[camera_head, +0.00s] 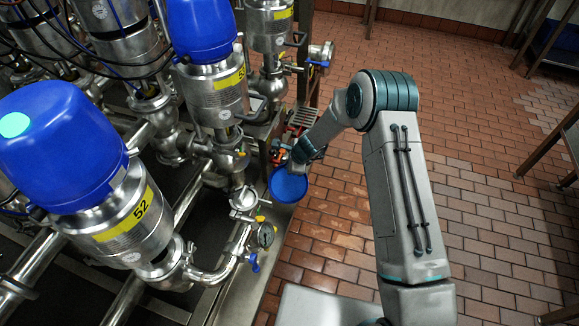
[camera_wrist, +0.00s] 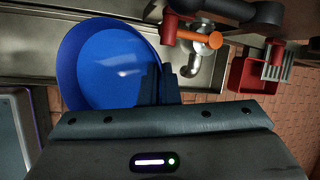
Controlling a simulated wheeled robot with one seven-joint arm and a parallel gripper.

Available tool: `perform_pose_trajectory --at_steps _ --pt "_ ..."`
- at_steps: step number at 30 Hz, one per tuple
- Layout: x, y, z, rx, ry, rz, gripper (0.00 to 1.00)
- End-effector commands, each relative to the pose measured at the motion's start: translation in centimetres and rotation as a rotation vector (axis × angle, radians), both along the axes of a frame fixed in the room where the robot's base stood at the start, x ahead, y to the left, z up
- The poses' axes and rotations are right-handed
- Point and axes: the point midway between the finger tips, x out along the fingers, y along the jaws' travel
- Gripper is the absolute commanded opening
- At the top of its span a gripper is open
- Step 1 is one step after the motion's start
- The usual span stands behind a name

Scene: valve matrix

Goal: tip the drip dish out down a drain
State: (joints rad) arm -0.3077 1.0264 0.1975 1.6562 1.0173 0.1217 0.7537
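The drip dish is a round blue dish (camera_head: 288,187), just below my gripper (camera_head: 296,164) at the right edge of the steel valve frame. In the wrist view the dish (camera_wrist: 105,60) fills the upper left, its inside facing the camera with a pale glint; I cannot tell if that is liquid. My gripper's dark fingers (camera_wrist: 168,84) meet the dish's right rim and appear shut on it. A red box with a grey slotted grate (camera_wrist: 265,80) is at the right in the wrist view; it also shows beyond my gripper (camera_head: 303,117). I cannot tell whether it is the drain.
Blue-capped valves marked 52 (camera_head: 125,225) and steel pipes crowd the left. An orange-handled valve (camera_wrist: 195,38) is close to the dish's right. A gauge (camera_head: 266,235) and blue tap (camera_head: 254,262) stand near the frame edge. Open brick floor (camera_head: 480,215) lies to the right.

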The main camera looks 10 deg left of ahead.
Motion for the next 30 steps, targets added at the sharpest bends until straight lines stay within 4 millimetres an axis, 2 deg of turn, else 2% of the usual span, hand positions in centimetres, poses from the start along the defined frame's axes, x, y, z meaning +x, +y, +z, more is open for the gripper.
perform_pose_trajectory --at_steps 30 --pt "-0.37 0.06 0.46 0.015 -0.07 -0.002 0.0"
